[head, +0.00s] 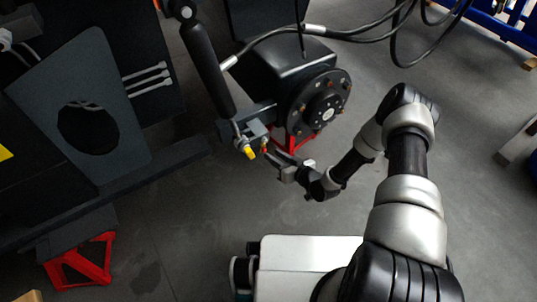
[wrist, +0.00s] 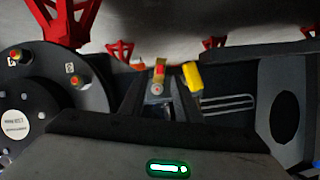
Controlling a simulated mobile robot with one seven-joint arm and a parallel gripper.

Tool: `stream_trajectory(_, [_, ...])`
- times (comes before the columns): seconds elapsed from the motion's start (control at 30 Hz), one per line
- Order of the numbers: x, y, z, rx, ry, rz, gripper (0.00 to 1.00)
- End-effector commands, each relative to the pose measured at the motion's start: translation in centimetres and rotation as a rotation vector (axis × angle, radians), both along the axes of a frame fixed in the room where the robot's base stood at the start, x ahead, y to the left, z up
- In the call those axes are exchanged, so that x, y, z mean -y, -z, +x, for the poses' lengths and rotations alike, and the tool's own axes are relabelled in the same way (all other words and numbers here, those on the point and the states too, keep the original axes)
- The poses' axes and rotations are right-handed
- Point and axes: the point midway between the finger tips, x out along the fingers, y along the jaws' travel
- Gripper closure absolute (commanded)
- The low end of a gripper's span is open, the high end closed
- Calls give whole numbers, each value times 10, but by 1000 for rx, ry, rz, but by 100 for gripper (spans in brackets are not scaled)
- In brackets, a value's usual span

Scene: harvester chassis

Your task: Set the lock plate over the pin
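A yellow-ended piece (head: 250,153), which may be the pin, shows at the lower end of the black cylinder. It also shows in the wrist view as a tilted yellow block (wrist: 193,76), right of centre. My gripper (head: 272,153) is just right of it in the head view, apart from it. In the wrist view my gripper's dark fingers (wrist: 158,85) point away from the camera. A small red and yellow piece (wrist: 159,72) with a round pale end lies between them; whether it is gripped is unclear. I cannot make out the lock plate for certain.
A black round hub (head: 322,106) with orange-tipped studs stands close behind my gripper. A dark plate with a large hole (head: 85,128) and a long beam are at left. Red stands (head: 82,262) support the chassis. Black hoses (head: 340,38) hang above.

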Motion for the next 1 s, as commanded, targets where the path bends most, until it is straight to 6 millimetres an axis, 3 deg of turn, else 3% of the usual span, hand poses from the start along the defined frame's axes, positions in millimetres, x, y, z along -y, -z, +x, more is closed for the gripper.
stream_trajectory(0.3, [-25, 16, 29, 1, 0, 1, 70])
stream_trajectory(0.63, [-27, 17, 32, -1, 0, 1, 70])
stream_trajectory(0.67, [-27, 17, 32, -1, 0, 1, 72])
stream_trajectory(0.83, [-27, 17, 32, -1, 0, 1, 100])
stream_trajectory(1.0, [-27, 17, 32, -2, 1, 3, 100])
